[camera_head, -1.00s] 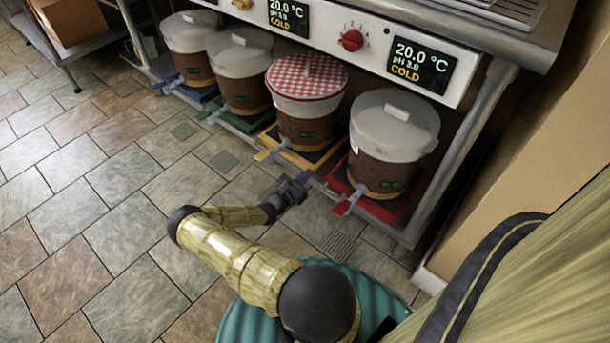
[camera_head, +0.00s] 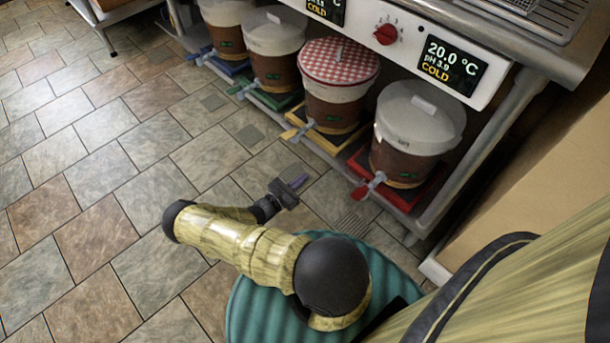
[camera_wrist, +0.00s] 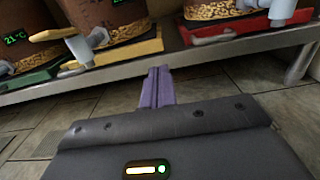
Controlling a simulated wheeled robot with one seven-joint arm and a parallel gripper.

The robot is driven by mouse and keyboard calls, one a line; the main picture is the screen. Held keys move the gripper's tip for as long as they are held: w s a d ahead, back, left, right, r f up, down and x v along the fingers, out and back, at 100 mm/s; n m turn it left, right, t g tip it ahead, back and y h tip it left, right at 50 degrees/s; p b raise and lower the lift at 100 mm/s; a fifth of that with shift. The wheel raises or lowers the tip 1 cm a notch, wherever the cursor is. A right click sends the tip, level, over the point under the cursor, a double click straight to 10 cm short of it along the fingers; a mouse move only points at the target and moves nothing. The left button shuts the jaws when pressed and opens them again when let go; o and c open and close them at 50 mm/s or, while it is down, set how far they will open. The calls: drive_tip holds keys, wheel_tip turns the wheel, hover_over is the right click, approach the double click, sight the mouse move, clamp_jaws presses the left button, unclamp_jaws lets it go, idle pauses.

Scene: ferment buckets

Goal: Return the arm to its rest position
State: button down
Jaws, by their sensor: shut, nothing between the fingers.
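My gripper (camera_head: 297,182) is shut and empty, held above the floor in front of the bucket shelf in the head view. In the wrist view its purple fingers (camera_wrist: 157,88) are together and point toward the shelf edge, touching nothing. My arm is bent, with its elbow out to the left and its forearm reaching back toward the buckets.
A low shelf (camera_wrist: 210,55) carries buckets on coloured trays: one with a red checkered cover (camera_head: 338,68) on yellow, one with a white lid (camera_head: 420,118) on red. Their taps stick out in front. The tiled floor (camera_head: 120,200) at left is clear.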

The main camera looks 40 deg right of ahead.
idle(0.4)
drive_tip(key=s+a+r+m+y+p, duration=0.3)
drive_tip(key=a+r+m+y, duration=0.4)
drive_tip(key=r, duration=0.8)
drive_tip(key=s+a+r+m+t+y+p, duration=0.15)
drive_tip(key=a+r+m+y, duration=0.35)
drive_tip(key=a+r, duration=0.7)
drive_tip(key=s+a+r+m+y+p, duration=0.3)
drive_tip(key=a+r+m+y, duration=0.3)
drive_tip(key=r, duration=1.2)
drive_tip(key=w+p+v, duration=0.3)
drive_tip(key=p+v, duration=0.9)
drive_tip(key=w+r+p+v, duration=0.1)
drive_tip(key=w+p+v, duration=0.1)
drive_tip(key=p+v, duration=1)
drive_tip(key=w+r+p+v, duration=0.1)
drive_tip(key=w+p+v, duration=0.2)
drive_tip(key=p+v, duration=0.9)
drive_tip(key=shift+d+r+m+p, duration=0.35)
drive_tip(key=shift+d+m+p, duration=0.05)
drive_tip(key=shift+p, duration=0.6)
